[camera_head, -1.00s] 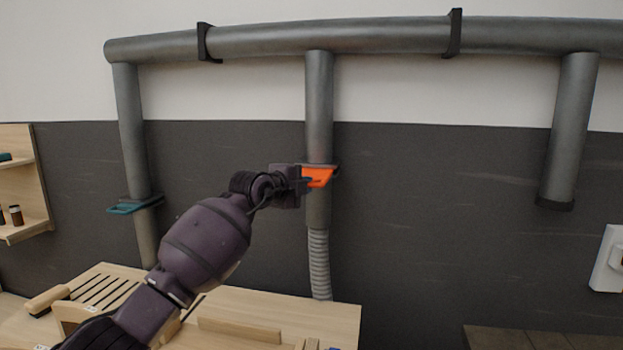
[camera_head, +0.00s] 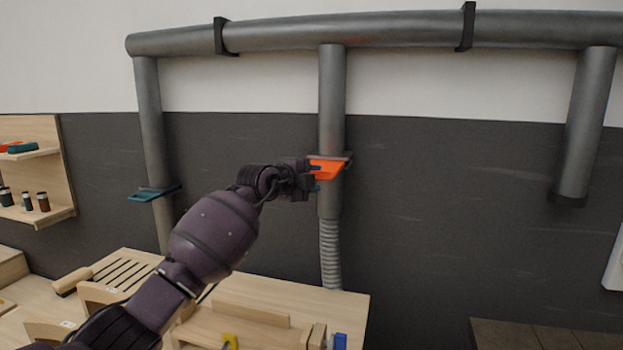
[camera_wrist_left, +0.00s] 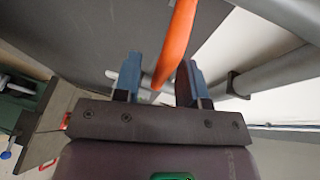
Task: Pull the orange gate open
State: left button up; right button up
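The orange gate (camera_head: 327,169) is a flat plate sticking out of the middle grey vertical pipe (camera_head: 331,110), toward the left and front. My left gripper (camera_head: 315,178) is at its front left edge. In the left wrist view the orange gate (camera_wrist_left: 176,42) shows as a thin slanted strip. Its near end reaches between the two blue fingers of my left gripper (camera_wrist_left: 158,83). The fingers are apart, with a clear gap on the left side; the strip is nearer the right finger, and whether they touch I cannot tell. My right gripper is not in view.
A teal gate (camera_head: 153,194) is on the left pipe (camera_head: 148,120). A ribbed hose (camera_head: 330,255) hangs below the orange gate. A wooden bench (camera_head: 270,285) with slotted fixtures stands below my arm. A wall shelf (camera_head: 45,170) is at the left.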

pick_arm(q)
jog(key=shift+w, duration=0.1)
jog(key=s+a+f+n+t+h, duration=0.1)
jog(key=s+a+t+h, duration=0.2)
jog(key=s, duration=0.6)
jog(key=s+a+f+n+t+h, duration=0.1)
jog(key=s+a+t+h, duration=0.2)
jog(key=s, duration=0.7)
jog(key=s+a+f+n+y, duration=0.6)
jog(key=a+f+n+y, duration=0.25)
jog(key=n+y, duration=0.25)
jog(key=s+a+f+n+y, duration=0.5)
jog(key=a+f+n+y, duration=0.3)
jog(key=a+n+y, duration=0.25)
jog(key=s+a+f+n+g+h, duration=0.1)
jog(key=s+f+n+g+h, duration=0.1)
jog(key=s+f+g, duration=1)
jog(key=s+d+f+m+g+h, duration=0.1)
jog(key=s+d+f+g+h, duration=0.1)
jog(key=s+f, duration=0.35)
jog(key=s+d+f+m+g+h, duration=0.1)
jog(key=s+d+f+h, duration=0.1)
jog(key=s, duration=0.7)
jog(key=w+f+t, duration=0.7)
jog(key=f, duration=0.3)
jog(key=shift+w+d+t+b, duration=0.2)
jog(key=shift+t+b, duration=0.1)
jog(key=shift+b, duration=0.05)
